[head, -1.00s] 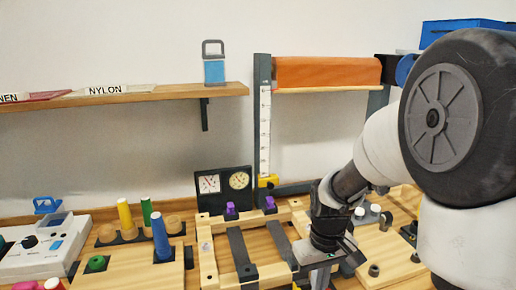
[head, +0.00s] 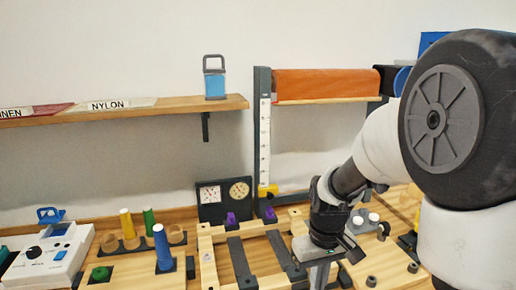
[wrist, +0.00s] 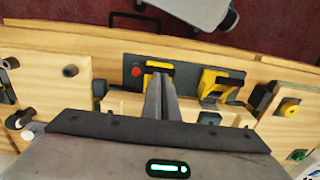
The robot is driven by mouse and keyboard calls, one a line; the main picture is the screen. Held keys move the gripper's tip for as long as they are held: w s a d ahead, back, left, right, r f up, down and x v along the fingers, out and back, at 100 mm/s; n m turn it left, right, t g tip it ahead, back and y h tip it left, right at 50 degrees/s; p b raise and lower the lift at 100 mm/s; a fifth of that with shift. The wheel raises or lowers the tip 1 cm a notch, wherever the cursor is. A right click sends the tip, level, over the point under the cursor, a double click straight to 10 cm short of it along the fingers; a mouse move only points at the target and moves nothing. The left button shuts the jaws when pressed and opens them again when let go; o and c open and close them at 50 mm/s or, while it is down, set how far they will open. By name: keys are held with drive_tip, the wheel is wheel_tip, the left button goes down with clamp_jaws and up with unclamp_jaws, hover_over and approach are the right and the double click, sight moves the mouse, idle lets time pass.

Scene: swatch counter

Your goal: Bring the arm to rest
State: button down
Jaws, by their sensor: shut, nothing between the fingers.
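My gripper (wrist: 160,92) shows in the wrist view with its two fingers together and nothing between them. It points down over the front part of the wooden counter (wrist: 55,80). In the head view my gripper (head: 320,272) hangs at the lower middle right, beside the wooden frame with dark slats; its fingertips run toward the bottom edge. In the wrist view the fingers overlap a dark plate with a yellow part and a red button (wrist: 136,71); whether they touch it I cannot tell.
A wooden frame (head: 207,262) and a board with a blue spool (head: 161,243) stand left of my gripper. A gauge panel (head: 224,199) and a ruler post (head: 264,140) stand behind. A yellow clamp (wrist: 212,82) is close right of the fingers in the wrist view.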

drive_tip(key=shift+r+p, duration=1.05)
drive_tip(key=shift+r, duration=0.8)
drive_tip(key=s+r+m+t+p, duration=0.1)
drive_tip(key=s+r+t+p, duration=0.1)
drive_tip(key=s+r, duration=0.4)
drive_tip(key=s+r+m+t+p, duration=0.2)
drive_tip(key=s+r, duration=0.5)
drive_tip(key=r, duration=0.7)
drive_tip(key=shift+s+d+r+t+p, duration=0.15)
drive_tip(key=shift+s+r+t+p, duration=0.15)
drive_tip(key=shift+t+p, duration=0.4)
drive_tip(key=shift+w, duration=0.1)
